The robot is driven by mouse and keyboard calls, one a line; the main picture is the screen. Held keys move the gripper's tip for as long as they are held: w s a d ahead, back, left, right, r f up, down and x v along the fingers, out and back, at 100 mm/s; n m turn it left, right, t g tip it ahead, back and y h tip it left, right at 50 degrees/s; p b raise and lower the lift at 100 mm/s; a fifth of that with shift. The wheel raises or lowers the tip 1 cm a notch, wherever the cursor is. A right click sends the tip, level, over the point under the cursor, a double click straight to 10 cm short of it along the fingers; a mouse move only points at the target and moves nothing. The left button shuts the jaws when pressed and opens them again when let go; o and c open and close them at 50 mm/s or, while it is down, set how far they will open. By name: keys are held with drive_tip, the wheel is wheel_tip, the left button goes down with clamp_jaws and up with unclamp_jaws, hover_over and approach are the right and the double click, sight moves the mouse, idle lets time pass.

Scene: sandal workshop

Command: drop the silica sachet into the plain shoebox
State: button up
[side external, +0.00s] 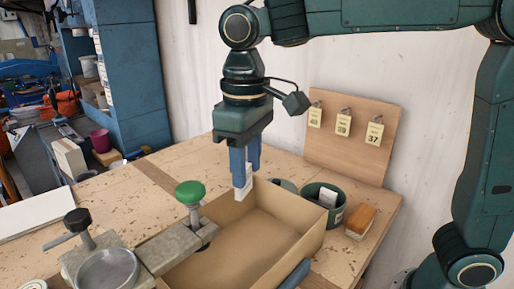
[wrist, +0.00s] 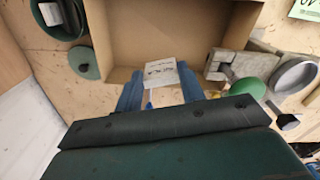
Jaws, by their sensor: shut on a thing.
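A small white sachet (wrist: 161,73) with dark print is between the blue fingers of my gripper (wrist: 160,86) in the wrist view. In the side external view my gripper (side external: 245,172) points down, shut on the sachet (side external: 243,190), with the sachet's lower part showing below the fingers. The open cardboard shoebox (side external: 308,242) stands on the bench, plain brown inside. The box's floor (side external: 240,250) looks empty where visible.
A clamp with a green knob (side external: 190,192) and a metal dish (side external: 107,270) stand left of the box. A dark green tin (side external: 325,200) holding something white and a brush-like block (side external: 360,222) are at its right. A board with hanging tags (side external: 345,140) leans against the wall behind.

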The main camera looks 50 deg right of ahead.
sight(247, 194)
drive_tip(key=shift+f, duration=1.25)
drive_tip(key=shift+f, duration=0.15)
drive_tip(key=shift+f, duration=2.85)
drive_tip(key=o, duration=1)
drive_tip(key=shift+r, duration=0.1)
wheel_tip(247, 194, up, 14)
drive_tip(key=shift+f, duration=0.2)
